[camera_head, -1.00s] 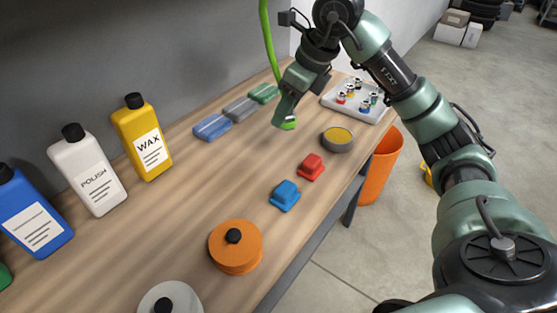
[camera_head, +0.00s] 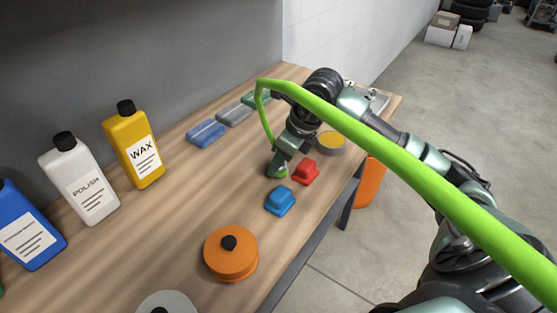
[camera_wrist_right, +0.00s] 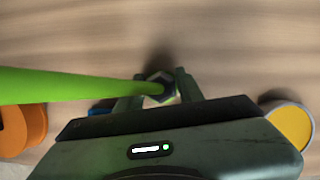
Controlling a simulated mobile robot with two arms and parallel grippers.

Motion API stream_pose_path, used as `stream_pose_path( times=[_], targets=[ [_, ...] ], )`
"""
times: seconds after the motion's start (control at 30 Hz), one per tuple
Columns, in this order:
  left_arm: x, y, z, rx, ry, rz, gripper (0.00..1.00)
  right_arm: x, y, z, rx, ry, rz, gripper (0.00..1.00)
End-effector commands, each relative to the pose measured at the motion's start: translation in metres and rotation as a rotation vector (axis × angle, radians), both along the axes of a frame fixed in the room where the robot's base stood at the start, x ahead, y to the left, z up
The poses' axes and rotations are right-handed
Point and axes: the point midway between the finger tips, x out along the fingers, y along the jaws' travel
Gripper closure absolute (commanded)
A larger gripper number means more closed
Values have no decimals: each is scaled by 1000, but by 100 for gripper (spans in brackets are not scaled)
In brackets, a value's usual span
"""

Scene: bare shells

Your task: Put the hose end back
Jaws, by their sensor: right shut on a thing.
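The bright green hose (camera_head: 400,163) runs from the lower right, passing in front of my right arm. It bends sharply above the bench and drops to the gripper. My right gripper (camera_head: 277,170) is low over the bench, just left of the red block, and is shut on the hose end (camera_wrist_right: 160,87). In the right wrist view the hose end, with a dark hexagonal middle, sits between the two fingers, and the hose leads off left. I cannot tell whether it touches the bench. My left gripper is not in view.
On the wooden bench (camera_head: 180,225) are a red block (camera_head: 305,172), a blue block (camera_head: 280,201), an orange lidded tin (camera_head: 230,255) and a yellow-topped round tin (camera_head: 331,143). Wax (camera_head: 135,145) and polish (camera_head: 80,180) bottles stand along the wall. The bench's middle left is clear.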

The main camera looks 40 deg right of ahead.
Motion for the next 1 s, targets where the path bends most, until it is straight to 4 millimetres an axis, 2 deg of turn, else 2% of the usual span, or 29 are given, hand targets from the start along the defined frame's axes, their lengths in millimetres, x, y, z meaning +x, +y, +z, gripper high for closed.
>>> stream_pose_path(
  times=[0.17,0.2,0.27,0.57,0.7,0.87,1.0],
  targets=[
    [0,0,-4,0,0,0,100,0,0,-3,-1,0,0,100],
    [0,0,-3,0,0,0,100,0,0,-3,-1,0,0,57],
    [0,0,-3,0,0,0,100,0,0,-2,0,1,0,41],
    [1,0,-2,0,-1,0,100,0,0,-2,0,1,0,41],
    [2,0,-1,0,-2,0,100,-1,-2,6,-1,-2,0,41],
    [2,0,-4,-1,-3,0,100,-11,-8,32,-4,-5,-1,41],
    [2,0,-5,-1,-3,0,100,-21,-13,62,-3,-5,-1,41]
  ],
)
